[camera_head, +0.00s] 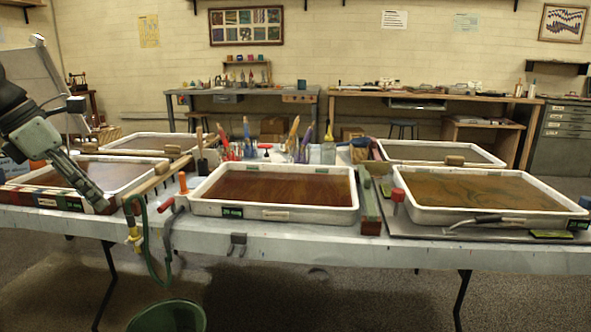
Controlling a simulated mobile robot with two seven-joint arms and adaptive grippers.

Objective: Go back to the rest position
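My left gripper (92,192) comes in from the left edge, pointing down and right. Its fingers are over the front part of the left tray (52,201), and the arm hides part of that tray. The fingers show as one dark bar from the side, so I cannot tell whether they are open or shut. I see nothing clearly held in them. My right gripper is out of view.
A long table (330,255) carries a middle tray (275,212) of dark red liquid, a right tray (490,217) of brown liquid and two rear trays. Bottles and tools stand between them. A green hose (147,262) hangs off the front above a green bucket (168,318).

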